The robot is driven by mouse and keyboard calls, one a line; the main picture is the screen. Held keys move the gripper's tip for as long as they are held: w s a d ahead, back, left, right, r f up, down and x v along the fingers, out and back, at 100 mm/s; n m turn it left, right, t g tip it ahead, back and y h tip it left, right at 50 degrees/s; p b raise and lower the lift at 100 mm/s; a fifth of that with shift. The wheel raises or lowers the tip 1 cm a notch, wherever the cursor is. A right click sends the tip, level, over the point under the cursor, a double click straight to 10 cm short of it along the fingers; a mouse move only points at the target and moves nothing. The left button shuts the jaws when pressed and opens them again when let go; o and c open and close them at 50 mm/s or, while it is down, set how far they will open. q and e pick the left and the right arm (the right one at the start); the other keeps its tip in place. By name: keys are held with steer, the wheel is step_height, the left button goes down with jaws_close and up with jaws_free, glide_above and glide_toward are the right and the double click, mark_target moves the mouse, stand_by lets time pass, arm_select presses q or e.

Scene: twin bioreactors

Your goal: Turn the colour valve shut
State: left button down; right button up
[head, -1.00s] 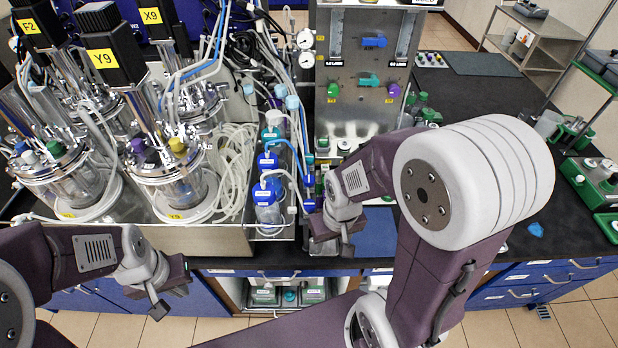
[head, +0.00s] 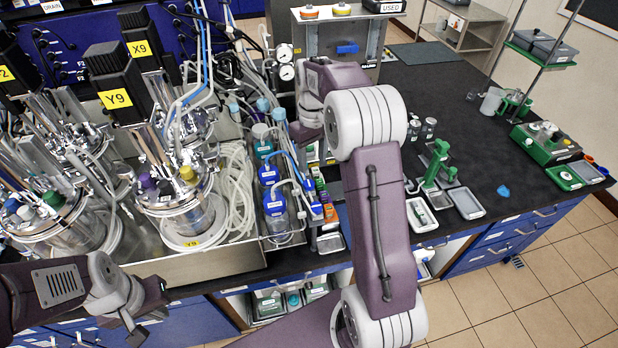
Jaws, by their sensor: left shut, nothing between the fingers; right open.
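The steel valve panel (head: 372,22) stands at the back centre in the head view. A blue valve handle (head: 346,48) shows on its upper face, lying level. My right arm covers most of the panel's lower face, so any other valves there are hidden. My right gripper (head: 304,136) hangs below its wrist in front of the panel's left side, above the bottles. It is open, and its fingers are small and partly hidden. My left gripper (head: 138,334) is shut and empty at the lower left, in front of the bench edge and far from the panel.
Glass reactors (head: 178,205) with tubing fill the left bench. Blue-capped bottles (head: 276,212) stand close to my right gripper. A green stand (head: 436,165) and white trays (head: 467,203) are right of my arm. The black bench (head: 460,120) behind them is mostly clear.

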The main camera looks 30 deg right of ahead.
mark_target(309, 183)
steer(key=f, duration=0.5)
steer(key=a+f+p, duration=0.1)
steer(key=f, duration=0.2)
steer(key=shift+w+f, duration=0.1)
steer(key=shift+f, duration=0.05)
steer(key=shift+d+f, duration=0.1)
steer(key=shift+a, duration=0.2)
steer(key=c, duration=0.4)
steer(key=shift+d, duration=0.1)
jaws_close()
